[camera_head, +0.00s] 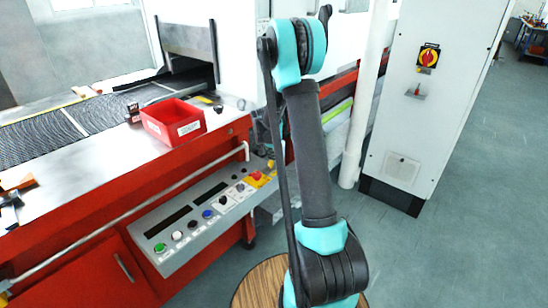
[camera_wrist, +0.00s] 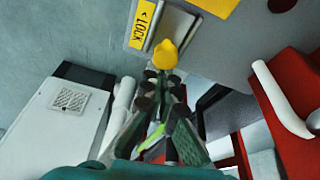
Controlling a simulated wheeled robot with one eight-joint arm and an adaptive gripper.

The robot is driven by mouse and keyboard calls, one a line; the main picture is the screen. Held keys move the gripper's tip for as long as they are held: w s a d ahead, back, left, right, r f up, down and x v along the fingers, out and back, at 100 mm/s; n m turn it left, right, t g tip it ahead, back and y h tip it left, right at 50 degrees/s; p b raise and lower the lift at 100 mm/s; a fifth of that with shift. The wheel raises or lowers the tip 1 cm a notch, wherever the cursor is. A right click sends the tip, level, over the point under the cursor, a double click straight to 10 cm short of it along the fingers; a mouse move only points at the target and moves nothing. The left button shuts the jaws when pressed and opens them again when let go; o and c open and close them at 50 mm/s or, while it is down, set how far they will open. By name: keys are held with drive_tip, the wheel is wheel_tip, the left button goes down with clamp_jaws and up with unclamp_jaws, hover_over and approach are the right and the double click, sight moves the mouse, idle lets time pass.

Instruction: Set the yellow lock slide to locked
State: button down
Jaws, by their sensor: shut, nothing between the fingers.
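The yellow lock slide shows in the wrist view as a rounded yellow knob (camera_wrist: 166,54) at the edge of a grey panel. A yellow label (camera_wrist: 143,24) reading "LOCK" with an arrow lies just beyond it, up and to the left. My gripper (camera_wrist: 162,76) is shut and empty, its fingertips right at the knob's near side. I cannot tell whether they touch it. The slide's track is partly hidden by the knob. In the head view my arm covers the gripper, and the control panel's right end (camera_head: 267,166) shows only small yellow parts.
The sloped control panel (camera_head: 190,228) carries several buttons and a red stop button on a yellow plate (camera_head: 257,178). A white rail (camera_head: 130,222) runs above it. A red bin (camera_head: 173,122) stands on the machine top. A white cabinet (camera_head: 430,100) stands to the right.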

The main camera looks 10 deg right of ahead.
sight(269, 168)
drive_tip(key=s+a, duration=0.2)
drive_tip(key=a, duration=0.1)
drive_tip(key=shift+s+a, duration=0.1)
drive_tip(key=shift+s, duration=0.05)
drive_tip(key=shift+s+a, duration=0.15)
drive_tip(key=shift+f, duration=0.1)
drive_tip(key=w+d, duration=0.3)
drive_tip(key=shift+w+d, duration=0.1)
drive_tip(key=v, duration=1)
drive_tip(key=s+a+f+n+y, duration=0.1)
drive_tip(key=s+n, duration=0.3)
drive_tip(key=s, duration=1.3)
drive_tip(key=s+a+f+n+t+y, duration=0.1)
drive_tip(key=s+n, duration=0.4)
drive_tip(key=s, duration=1.2)
drive_tip(key=shift+s+t+y, duration=0.3)
drive_tip(key=shift+s, duration=0.1)
